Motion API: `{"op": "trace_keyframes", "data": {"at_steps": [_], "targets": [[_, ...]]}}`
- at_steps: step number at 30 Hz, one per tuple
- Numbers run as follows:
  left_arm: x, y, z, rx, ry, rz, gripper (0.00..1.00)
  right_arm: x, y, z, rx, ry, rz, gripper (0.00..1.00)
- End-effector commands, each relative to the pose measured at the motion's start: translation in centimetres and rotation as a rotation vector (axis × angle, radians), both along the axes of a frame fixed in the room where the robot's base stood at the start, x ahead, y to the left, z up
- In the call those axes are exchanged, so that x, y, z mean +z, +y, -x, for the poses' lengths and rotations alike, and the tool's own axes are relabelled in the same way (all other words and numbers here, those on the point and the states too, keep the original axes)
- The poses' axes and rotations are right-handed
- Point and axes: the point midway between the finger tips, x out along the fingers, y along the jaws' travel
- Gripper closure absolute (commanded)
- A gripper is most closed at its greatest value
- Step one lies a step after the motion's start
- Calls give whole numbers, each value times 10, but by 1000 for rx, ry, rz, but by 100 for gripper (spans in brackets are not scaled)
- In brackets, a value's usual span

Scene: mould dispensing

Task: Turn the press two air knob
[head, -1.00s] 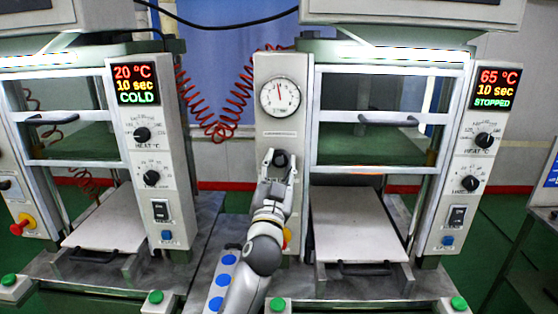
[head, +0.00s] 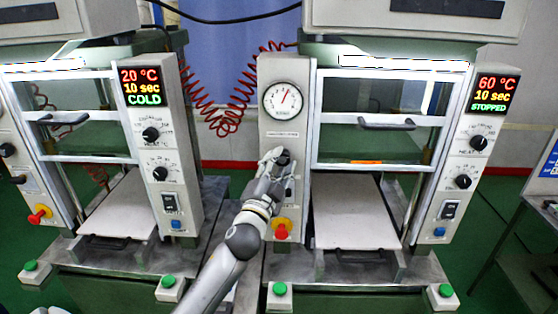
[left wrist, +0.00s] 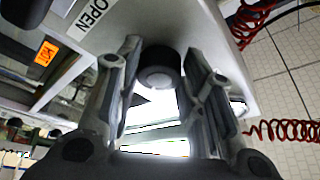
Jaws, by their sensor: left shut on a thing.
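The air knob (head: 283,157) is a black round knob on the grey panel (head: 268,120) of the right-hand press, under a white dial gauge (head: 284,100) whose needle points up and to the right. My left gripper (head: 273,158) is at the knob with its fingers around it. In the left wrist view the dark knob (left wrist: 160,72) sits between the two fingers of my left gripper (left wrist: 165,90). The right press display (head: 493,92) reads 60 °C, 10 sec, STOPPED. My right gripper is not in view.
A red and yellow stop button (head: 281,230) is just below my left wrist. A green button (head: 280,289) stands at the front edge. The left press (head: 165,195) reads 20 °C, COLD. A coiled red hose (head: 225,118) hangs between the presses.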

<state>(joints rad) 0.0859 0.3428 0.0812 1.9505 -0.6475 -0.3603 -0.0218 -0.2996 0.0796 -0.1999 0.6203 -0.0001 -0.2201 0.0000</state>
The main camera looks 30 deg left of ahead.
Motion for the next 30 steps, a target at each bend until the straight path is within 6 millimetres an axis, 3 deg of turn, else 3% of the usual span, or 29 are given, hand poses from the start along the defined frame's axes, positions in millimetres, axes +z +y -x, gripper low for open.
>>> {"op": "trace_keyframes", "data": {"at_steps": [11, 12, 17, 30], "targets": [[-1, 0, 0, 0, 4, -5, 88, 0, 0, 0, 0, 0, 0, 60], [-1, 0, 0, 0, 4, -5, 61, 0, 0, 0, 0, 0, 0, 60], [-1, 0, 0, -1, 3, -4, 42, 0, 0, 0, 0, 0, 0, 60], [-3, -2, 7, 0, 3, -2, 42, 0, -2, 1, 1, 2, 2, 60]]}}
